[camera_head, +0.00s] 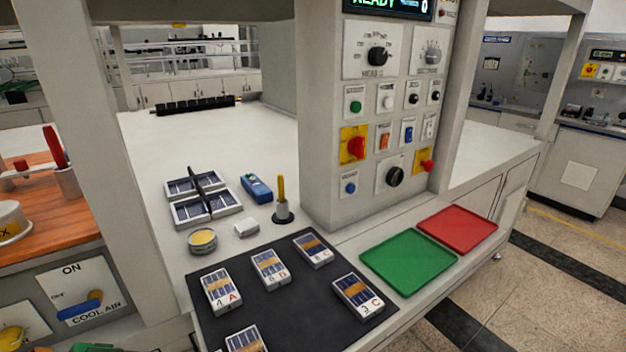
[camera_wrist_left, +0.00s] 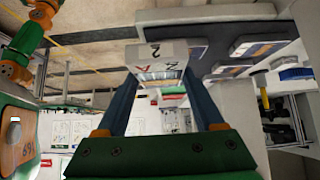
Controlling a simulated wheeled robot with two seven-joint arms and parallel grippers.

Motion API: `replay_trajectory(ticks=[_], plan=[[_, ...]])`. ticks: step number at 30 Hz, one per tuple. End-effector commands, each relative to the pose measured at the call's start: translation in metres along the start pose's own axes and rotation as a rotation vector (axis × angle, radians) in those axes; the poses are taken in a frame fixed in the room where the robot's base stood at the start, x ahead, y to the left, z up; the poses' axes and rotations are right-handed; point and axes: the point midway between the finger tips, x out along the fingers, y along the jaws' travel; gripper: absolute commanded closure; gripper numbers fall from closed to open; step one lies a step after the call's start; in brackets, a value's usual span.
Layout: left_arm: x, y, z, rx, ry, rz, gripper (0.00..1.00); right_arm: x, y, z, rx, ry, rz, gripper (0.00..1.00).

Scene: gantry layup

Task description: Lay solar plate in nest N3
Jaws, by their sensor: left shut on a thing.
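My left gripper (camera_wrist_left: 162,80) has blue fingers closed around a white solar plate block (camera_wrist_left: 155,52) with a dark cell panel; a 2 and a red A are on it. The block's lower part is hidden between the fingers. Other solar plates lie on the black mat (camera_head: 290,333): one marked 4 A (camera_head: 221,291), one marked 3 C (camera_head: 357,295), others (camera_head: 270,269) (camera_head: 314,249) and one cut off at the bottom (camera_head: 245,340). No N3 label is readable.
A divided holder with dark panels (camera_head: 236,207) stands behind the mat, beside a blue device (camera_head: 257,188), a yellow-handled tool in a cup (camera_head: 282,200), a round tin (camera_head: 202,241) and a white block (camera_head: 246,228). A green tray (camera_head: 409,263) and a red tray (camera_head: 457,229) lie right. A control column (camera_head: 380,215) rises behind.

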Motion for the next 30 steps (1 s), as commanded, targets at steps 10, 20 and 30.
replay_trajectory(ticks=[10, 20, 30], plan=[[0.043, 0.003, 0.001, 0.045, 0.011, 0.054, 1.0, 0.0, 0.001, 0.0, 0.0, 0.0, 0.001, 0.5], [0.051, 0.023, -0.021, 0.174, 0.017, 0.181, 1.0, 0.0, -0.002, -0.001, 0.002, 0.001, -0.004, 0.5], [0.037, -0.007, -0.001, 0.015, 0.01, 0.028, 1.0, 0.0, -0.003, -0.001, 0.002, 0.001, -0.005, 0.5]])
